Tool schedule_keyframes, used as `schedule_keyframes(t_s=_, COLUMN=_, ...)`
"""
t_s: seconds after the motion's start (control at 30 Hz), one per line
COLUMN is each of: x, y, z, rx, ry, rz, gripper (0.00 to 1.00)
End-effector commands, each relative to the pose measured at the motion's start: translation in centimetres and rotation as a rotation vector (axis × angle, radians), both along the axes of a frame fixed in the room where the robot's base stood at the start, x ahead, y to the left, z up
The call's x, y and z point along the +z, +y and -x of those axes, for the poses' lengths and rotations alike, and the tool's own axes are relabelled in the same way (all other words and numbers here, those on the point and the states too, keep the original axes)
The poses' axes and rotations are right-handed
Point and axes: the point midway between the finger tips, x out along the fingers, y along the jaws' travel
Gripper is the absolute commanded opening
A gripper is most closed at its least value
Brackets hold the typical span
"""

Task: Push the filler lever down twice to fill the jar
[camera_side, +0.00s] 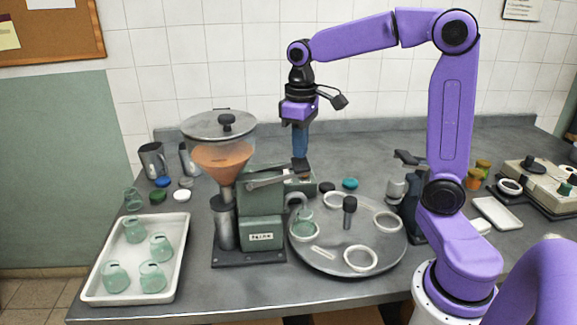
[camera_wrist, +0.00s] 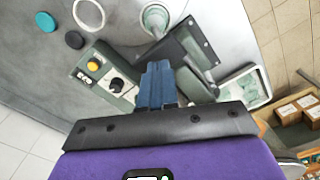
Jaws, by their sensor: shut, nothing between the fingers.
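The filler has a green body (camera_side: 262,217), a clear lidded hopper (camera_side: 222,158) with orange contents, and a grey lever (camera_side: 272,177) ending in a dark pad. The lever reaches right, its pad end slightly raised. My gripper (camera_side: 300,158) points down with its blue fingers together and empty, its tips at the pad; whether they touch it I cannot tell. In the wrist view the shut fingers (camera_wrist: 158,68) hide part of what lies below. A pale green jar (camera_side: 303,222) stands beside the filler on the round turntable (camera_side: 325,258); its contents are unclear.
A white tray (camera_side: 95,292) with several green jars is at the left. Loose lids (camera_side: 182,195) and a metal jug (camera_side: 152,160) lie behind it. A dark stand (camera_side: 408,200) is right of the turntable. A control box (camera_wrist: 107,76) shows in the wrist view.

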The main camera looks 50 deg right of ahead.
Motion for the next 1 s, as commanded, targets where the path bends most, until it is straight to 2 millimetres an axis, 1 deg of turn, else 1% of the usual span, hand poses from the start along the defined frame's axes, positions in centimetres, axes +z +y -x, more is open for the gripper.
schedule_keyframes(t_s=0.43, x=-0.1, y=0.0, z=0.0, rx=0.0, ry=0.001, rz=0.0, gripper=0.0)
schedule_keyframes(t_s=0.87, x=-1.5, y=0.0, z=0.0, rx=0.001, ry=0.001, rz=0.0, gripper=0.0)
schedule_keyframes(t_s=1.0, x=-1.6, y=0.0, z=0.0, rx=0.001, ry=0.0, rz=0.0, gripper=0.0)
